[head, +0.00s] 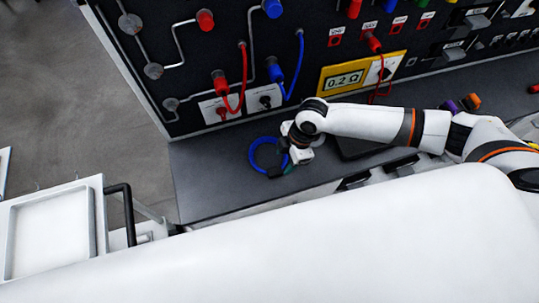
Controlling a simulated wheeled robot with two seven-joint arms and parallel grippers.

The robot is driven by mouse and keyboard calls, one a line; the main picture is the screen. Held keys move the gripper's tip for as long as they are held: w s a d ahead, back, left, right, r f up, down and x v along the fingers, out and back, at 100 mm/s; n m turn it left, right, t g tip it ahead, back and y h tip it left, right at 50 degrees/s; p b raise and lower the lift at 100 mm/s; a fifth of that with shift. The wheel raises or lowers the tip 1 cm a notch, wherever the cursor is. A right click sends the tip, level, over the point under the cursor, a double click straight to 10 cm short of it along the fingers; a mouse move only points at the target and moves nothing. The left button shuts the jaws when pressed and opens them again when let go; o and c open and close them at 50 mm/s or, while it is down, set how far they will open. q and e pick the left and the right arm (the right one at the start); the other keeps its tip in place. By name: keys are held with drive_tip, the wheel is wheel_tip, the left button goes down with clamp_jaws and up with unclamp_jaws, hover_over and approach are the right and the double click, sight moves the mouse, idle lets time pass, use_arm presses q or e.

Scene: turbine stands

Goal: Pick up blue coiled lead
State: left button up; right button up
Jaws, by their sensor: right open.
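The blue coiled lead (254,150) lies as a loop on the dark grey bench ledge below the panel. My right gripper (284,165) is pointed down at the right side of the loop and partly covers it. Its jaws are open. From this angle I cannot tell whether the fingers touch the lead or stand around a part of it. My left gripper is not in view.
The black panel (330,57) rises behind the ledge (205,180), with plugged red and blue leads and a yellow meter (343,79) reading 0.2 Ω. A white tray (52,236) stands at the lower left. The ledge left of the loop is clear.

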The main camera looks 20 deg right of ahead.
sight(275, 171)
drive_tip(key=shift+x, duration=1.1)
drive_tip(key=shift+w+a+f+p, duration=0.2)
drive_tip(key=shift+f+p, duration=0.15)
drive_tip(key=shift+f, duration=0.15)
drive_tip(key=shift+w+a+f+p, duration=0.15)
drive_tip(key=shift+a+f+p, duration=0.15)
drive_tip(key=shift+f, duration=0.2)
drive_tip(key=shift+x, duration=1.2)
drive_tip(key=shift+a+f+p, duration=0.1)
drive_tip(key=shift+f+p, duration=0.2)
drive_tip(key=shift+f, duration=0.25)
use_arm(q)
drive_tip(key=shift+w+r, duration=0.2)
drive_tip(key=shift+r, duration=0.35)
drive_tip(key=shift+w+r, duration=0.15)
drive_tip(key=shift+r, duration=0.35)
use_arm(e)
clamp_jaws()
